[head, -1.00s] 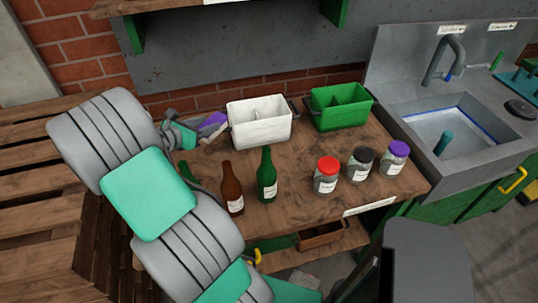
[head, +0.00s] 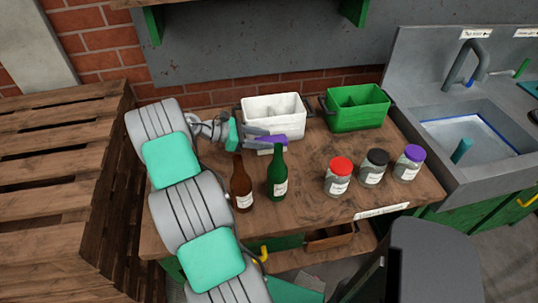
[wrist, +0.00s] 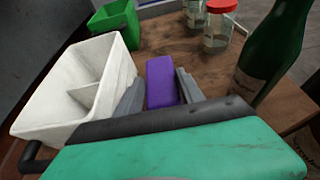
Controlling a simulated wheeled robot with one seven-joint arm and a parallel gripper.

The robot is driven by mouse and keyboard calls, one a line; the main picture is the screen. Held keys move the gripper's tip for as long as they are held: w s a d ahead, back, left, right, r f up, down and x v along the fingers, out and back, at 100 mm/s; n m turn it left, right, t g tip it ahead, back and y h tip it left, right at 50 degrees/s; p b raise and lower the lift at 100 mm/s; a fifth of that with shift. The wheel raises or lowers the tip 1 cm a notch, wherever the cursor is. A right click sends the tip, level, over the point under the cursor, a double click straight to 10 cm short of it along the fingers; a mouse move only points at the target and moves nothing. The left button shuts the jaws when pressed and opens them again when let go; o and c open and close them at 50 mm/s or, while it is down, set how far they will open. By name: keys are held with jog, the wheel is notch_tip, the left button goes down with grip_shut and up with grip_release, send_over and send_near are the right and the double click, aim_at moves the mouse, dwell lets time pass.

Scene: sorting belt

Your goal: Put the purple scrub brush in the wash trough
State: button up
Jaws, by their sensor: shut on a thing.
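The purple scrub brush (head: 274,140) is held by my gripper (head: 262,141) in front of the white bin and just behind the green bottle. In the wrist view, the purple block of the brush (wrist: 161,82) sits between the two grey fingers, which are shut on it. Its underside is hidden. The wash trough (head: 435,166) is the grey sink at the right, with a tap over it, a blue line around its basin and a teal object standing inside. My gripper is well left of it.
A white divided bin (head: 272,132) and a green bin (head: 355,122) stand at the back. A brown bottle (head: 241,188) and a green bottle (head: 277,180) stand close to my arm. Jars with red (head: 338,180), black (head: 373,170) and purple (head: 409,165) lids stand near the trough.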

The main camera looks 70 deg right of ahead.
jog(key=shift+f+p, duration=0.35)
jog(key=shift+f, duration=2.45)
jog(key=o, duration=1.4)
jog(key=shift+r, duration=0.1)
